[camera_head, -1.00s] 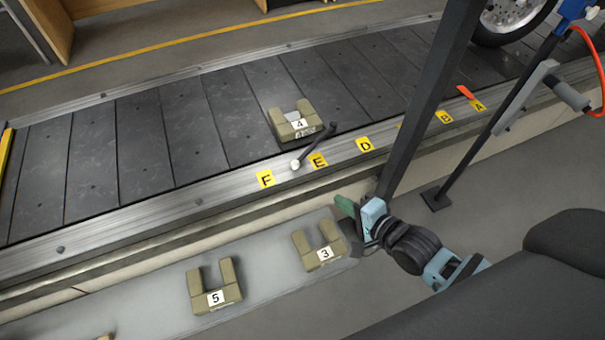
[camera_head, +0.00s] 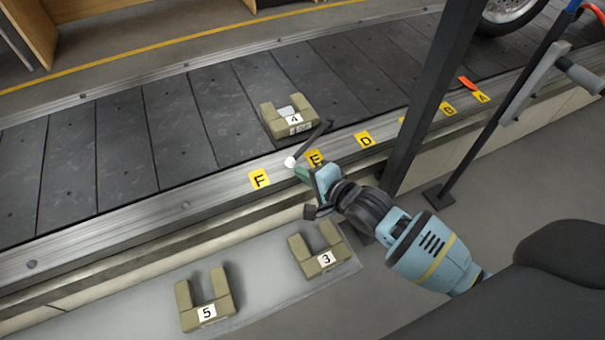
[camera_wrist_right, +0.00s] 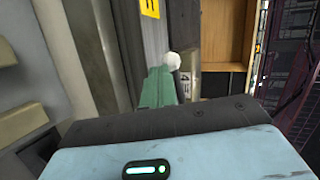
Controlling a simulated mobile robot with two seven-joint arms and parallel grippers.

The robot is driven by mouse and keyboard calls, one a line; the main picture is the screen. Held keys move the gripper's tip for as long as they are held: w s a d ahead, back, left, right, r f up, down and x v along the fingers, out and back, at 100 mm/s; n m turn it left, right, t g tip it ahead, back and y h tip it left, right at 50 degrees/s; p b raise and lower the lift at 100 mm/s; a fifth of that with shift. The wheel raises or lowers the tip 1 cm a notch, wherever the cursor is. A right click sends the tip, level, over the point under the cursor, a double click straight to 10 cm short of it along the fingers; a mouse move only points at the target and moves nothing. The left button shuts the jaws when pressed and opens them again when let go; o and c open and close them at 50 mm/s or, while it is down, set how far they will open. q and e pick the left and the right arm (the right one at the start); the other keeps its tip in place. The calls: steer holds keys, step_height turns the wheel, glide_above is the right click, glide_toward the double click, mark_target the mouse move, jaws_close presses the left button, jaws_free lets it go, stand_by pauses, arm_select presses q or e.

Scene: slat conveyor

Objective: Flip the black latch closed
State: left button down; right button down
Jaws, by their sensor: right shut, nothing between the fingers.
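The black latch (camera_head: 312,142) is a dark lever with a white ball at its end (camera_head: 290,162), lying slanted across the conveyor's metal side rail near label E. Its far end is beside the block numbered 4 (camera_head: 287,126). My right gripper (camera_head: 303,174) is shut and empty, its green fingertips just right of and below the white ball. In the right wrist view the ball (camera_wrist_right: 172,60) shows just beyond the green fingertips (camera_wrist_right: 161,88). I cannot tell whether they touch it. My left gripper is out of view.
Blocks numbered 3 (camera_head: 326,260) and 5 (camera_head: 206,312) rest on a grey shelf below the conveyor. A dark post (camera_head: 424,110) stands right of my gripper. An orange lever (camera_head: 467,82) is near label A. The slats (camera_head: 120,150) left of block 4 are clear.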

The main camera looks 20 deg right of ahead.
mark_target(290, 166)
steer(key=shift+w, duration=0.25)
steer(key=shift+a, duration=0.1)
steer(key=shift+w+a+r+h, duration=0.15)
steer(key=shift+w+a+h, duration=0.05)
steer(key=shift+w+h, duration=0.1)
steer(key=shift+w+a+m+h+p, duration=0.55)
steer(key=shift+w+a+m+h, duration=0.15)
steer(key=shift+w+m, duration=0.15)
steer(key=shift+w+a, duration=0.4)
steer(key=shift+w, duration=0.3)
steer(key=shift+w+a, duration=0.35)
steer(key=shift+w, duration=0.35)
steer(key=shift+w+a, duration=0.4)
steer(key=shift+w, duration=0.3)
steer(key=shift+s, duration=0.1)
